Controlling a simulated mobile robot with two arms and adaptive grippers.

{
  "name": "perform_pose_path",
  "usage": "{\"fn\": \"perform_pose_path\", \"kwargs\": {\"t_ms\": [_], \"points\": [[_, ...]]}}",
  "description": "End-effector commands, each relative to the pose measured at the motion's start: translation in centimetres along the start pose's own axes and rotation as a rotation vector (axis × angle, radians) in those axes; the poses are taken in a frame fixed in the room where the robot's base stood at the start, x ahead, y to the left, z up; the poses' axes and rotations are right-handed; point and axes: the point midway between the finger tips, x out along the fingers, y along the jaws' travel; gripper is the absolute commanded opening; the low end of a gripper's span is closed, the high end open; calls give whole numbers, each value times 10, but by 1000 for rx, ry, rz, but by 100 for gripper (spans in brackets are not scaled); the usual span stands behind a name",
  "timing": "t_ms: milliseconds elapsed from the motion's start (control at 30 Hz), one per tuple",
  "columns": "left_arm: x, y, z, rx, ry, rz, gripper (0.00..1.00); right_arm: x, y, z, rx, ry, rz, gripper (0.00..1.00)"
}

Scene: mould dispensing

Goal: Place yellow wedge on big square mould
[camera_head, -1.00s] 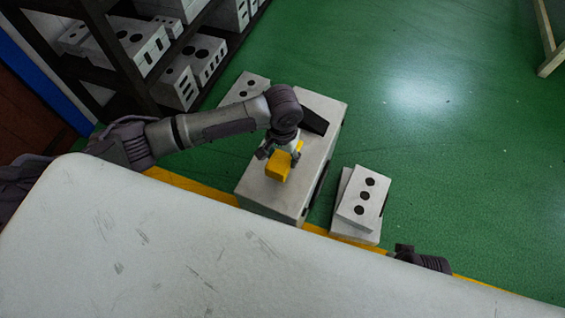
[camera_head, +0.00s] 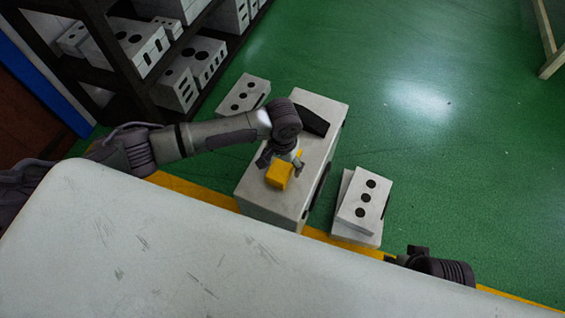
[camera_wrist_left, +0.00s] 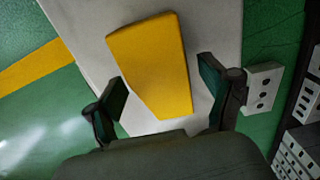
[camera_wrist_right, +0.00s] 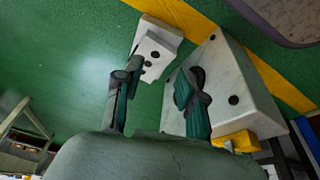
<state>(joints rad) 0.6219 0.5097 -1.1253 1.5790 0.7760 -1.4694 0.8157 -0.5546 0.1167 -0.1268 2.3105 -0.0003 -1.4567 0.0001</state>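The yellow wedge (camera_head: 279,174) lies on the near part of the top of a large grey block, the big square mould (camera_head: 265,203). In the left wrist view the wedge (camera_wrist_left: 152,62) lies flat on the pale mould top (camera_wrist_left: 85,22). My left gripper (camera_head: 281,162) is over the wedge. Its fingers (camera_wrist_left: 163,100) are spread either side of the wedge's narrow end, with gaps visible on both sides.
A black piece (camera_head: 312,119) lies on the mould's far part. A white block with three holes (camera_head: 364,198) stands to its right, another (camera_head: 243,95) behind left. A shelf of moulds (camera_head: 130,90) is at upper left. Green floor (camera_head: 440,170) is clear to the right.

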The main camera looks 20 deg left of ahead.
Motion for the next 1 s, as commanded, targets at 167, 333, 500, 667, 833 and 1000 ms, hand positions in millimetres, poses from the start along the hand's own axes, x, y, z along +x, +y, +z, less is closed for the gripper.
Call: {"fn": "perform_pose_path", "kwargs": {"t_ms": [167,333,500,667,833,1000], "points": [[0,0,0,0,0,0,83,0,0,0,0,1,0,40],[-9,0,0,0,2,0,83,-4,0,-2,0,6,-1,40],[-34,0,-1,0,4,1,83,28,-2,4,-2,-20,-5,40],[-66,0,-1,0,2,1,83,62,-4,14,-5,-39,-8,40],[-96,0,-1,0,2,0,83,92,-5,27,-8,-53,-10,40],[-116,0,-1,-1,1,1,83,111,-6,38,-10,-63,-11,40]]}}
